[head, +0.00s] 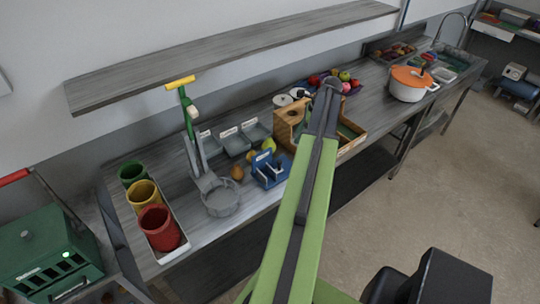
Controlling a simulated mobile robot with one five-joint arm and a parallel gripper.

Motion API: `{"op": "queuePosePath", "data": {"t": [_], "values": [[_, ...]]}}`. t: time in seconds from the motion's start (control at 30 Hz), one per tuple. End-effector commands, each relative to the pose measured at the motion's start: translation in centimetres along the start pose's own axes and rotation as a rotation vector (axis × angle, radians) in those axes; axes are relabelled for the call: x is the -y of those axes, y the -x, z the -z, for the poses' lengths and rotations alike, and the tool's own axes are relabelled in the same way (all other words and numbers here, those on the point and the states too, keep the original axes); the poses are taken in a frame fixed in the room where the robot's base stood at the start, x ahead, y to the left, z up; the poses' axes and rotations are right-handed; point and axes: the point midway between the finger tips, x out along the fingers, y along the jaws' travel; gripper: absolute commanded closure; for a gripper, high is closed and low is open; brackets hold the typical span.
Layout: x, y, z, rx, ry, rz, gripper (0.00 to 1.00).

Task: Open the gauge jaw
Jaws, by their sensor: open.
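A small blue device (270,170) with upright plates and a pale label stands near the front edge of the bench; it may be the gauge, but its jaw is too small to read. My arm reaches up from the bottom middle across the bench. My gripper (331,87) is at its far end, open, above the back part of the bench and to the right of the blue device. It appears apart from the device. The arm hides part of a wooden box (290,131) behind it.
A grey press with a green lever and yellow handle (180,82) stands left of the blue device. Red, yellow and green cups (158,226) are at the left end. Loose fruit (237,173) lies nearby. An orange-lidded pot (408,82) is at right. A shelf (240,50) overhangs the back.

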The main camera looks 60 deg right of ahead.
Motion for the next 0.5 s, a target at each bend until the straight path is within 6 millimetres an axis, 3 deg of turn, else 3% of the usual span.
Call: {"op": "queuePosePath", "data": {"t": [0.27,0.5], "values": [[0.0,-0.9,-0.2,0.0,0.004,-0.002,0.55],[-0.1,-5.1,-0.2,0.0,0.01,-0.004,0.55]]}}
